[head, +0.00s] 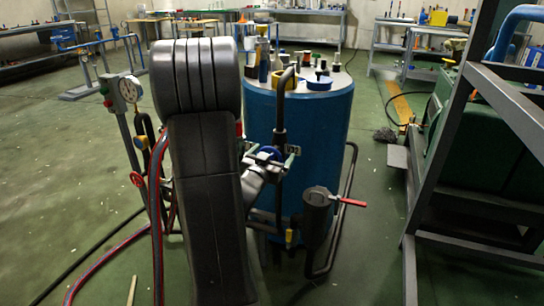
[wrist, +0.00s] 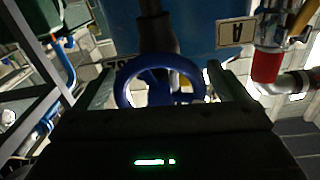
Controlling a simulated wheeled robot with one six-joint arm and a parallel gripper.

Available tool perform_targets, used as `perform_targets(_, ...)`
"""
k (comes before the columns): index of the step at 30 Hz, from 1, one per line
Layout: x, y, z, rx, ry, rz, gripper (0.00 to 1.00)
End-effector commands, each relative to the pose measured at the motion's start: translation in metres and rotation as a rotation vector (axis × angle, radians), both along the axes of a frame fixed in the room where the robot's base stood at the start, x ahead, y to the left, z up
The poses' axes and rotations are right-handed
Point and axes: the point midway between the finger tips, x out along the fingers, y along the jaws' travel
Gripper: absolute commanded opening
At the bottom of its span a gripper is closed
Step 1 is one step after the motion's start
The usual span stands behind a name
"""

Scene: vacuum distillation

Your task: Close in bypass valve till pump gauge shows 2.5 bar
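A blue handwheel (head: 268,154) sits on pipework in front of the blue tank. In the wrist view the blue handwheel (wrist: 160,103) lies between the fingers of my gripper (wrist: 164,88), one finger on each side. The fingers are wide apart, and I see no clear contact with the rim. In the head view my gripper (head: 270,153) reaches the wheel, with its body largely hidden by my arm. A round white dial gauge (head: 130,89) stands left of my arm; its reading is too small to tell. No label names the bypass valve or the pump gauge legibly.
The blue tank (head: 318,122) carries bottles and jars on top. A grey cylindrical fitting with a red lever (head: 350,202) stands at front right. A small red handwheel (head: 137,180) and hoses are at left. A grey metal frame (head: 410,260) blocks the right. Floor at left is open.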

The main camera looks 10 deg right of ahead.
Motion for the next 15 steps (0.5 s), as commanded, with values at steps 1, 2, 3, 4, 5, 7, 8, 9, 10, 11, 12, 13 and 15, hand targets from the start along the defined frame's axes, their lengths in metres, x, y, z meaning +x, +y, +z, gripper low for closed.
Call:
perform_targets(1,0.0,0.0,0.0,0.0,0.0,0.0,0.94)
perform_targets(2,0.0,0.0,0.0,0.0,0.0,0.0,0.94)
perform_targets(3,0.0,0.0,0.0,0.0,0.0,0.0,0.94)
perform_targets(4,0.0,0.0,0.0,0.0,0.0,0.0,0.94)
perform_targets(5,0.0,0.0,0.0,0.0,0.0,0.0,0.94)
perform_targets(7,-0.001,0.001,0.0,-0.001,0.0,0.001,0.94)
perform_targets(8,-0.003,0.002,0.0,0.0,0.001,0.001,0.94)
perform_targets(9,-0.005,0.004,0.0,0.0,0.001,0.002,0.94)
perform_targets(10,-0.008,0.006,0.001,0.0,0.001,0.002,0.94)
perform_targets(11,-0.011,0.008,0.001,0.0,0.001,0.002,0.94)
perform_targets(12,-0.016,0.012,0.001,0.0,0.001,0.003,0.94)
perform_targets(13,-0.021,0.016,0.002,0.0,0.002,0.004,0.94)
perform_targets(15,-0.033,0.024,0.002,0.001,0.003,0.004,0.94)
